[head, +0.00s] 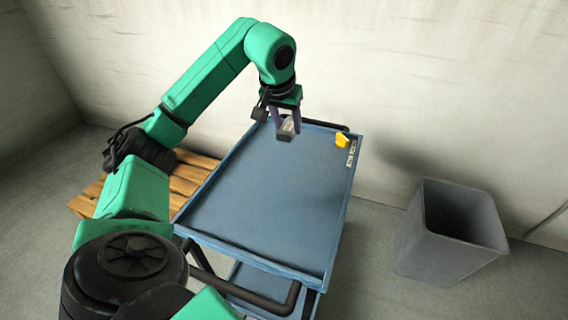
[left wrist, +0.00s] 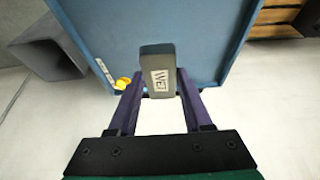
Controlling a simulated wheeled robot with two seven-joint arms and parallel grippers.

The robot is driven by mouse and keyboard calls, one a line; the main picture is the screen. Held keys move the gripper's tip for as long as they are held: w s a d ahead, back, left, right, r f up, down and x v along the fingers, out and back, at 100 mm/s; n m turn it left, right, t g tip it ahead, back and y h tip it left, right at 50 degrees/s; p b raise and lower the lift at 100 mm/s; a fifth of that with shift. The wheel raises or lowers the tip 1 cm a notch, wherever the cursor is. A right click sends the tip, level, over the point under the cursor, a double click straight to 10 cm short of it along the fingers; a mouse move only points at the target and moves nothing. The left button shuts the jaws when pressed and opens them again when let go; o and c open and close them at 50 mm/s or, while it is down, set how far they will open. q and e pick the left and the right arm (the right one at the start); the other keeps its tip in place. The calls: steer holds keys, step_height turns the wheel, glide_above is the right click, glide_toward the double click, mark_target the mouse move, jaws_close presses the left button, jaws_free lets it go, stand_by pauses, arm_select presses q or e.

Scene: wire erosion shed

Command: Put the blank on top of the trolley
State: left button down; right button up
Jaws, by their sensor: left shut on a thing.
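The blank (head: 285,133) is a small grey block. In the left wrist view the blank (left wrist: 157,72) shows a white label with dark lettering. My left gripper (head: 284,124) is shut on it, with a finger on either side. They are over the far part of the blue trolley (head: 255,200), which has a raised rim. The trolley top also shows in the left wrist view (left wrist: 205,30). I cannot tell whether the blank touches the trolley top. My right gripper is in neither view.
A small yellow object (head: 342,141) sits at the trolley's far right, near a label on the rim. A grey bin (head: 450,235) stands on the floor to the right. A wooden pallet (head: 190,180) lies to the left. Most of the trolley top is clear.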

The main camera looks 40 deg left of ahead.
arm_select(q)
steer(key=b, duration=0.2)
glide_above(288, 168)
steer(key=s, duration=0.1)
steer(key=f, duration=0.9)
steer(key=shift+s+d, duration=0.1)
steer(key=shift+s, duration=0.1)
steer(key=shift+f, duration=0.4)
step_height(288, 168, down, 4)
steer(key=shift+d+r+b, duration=0.1)
steer(key=shift+b, duration=0.3)
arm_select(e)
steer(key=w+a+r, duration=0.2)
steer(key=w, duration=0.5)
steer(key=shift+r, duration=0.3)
arm_select(q)
steer(key=shift+c, duration=1.7)
jaws_free()
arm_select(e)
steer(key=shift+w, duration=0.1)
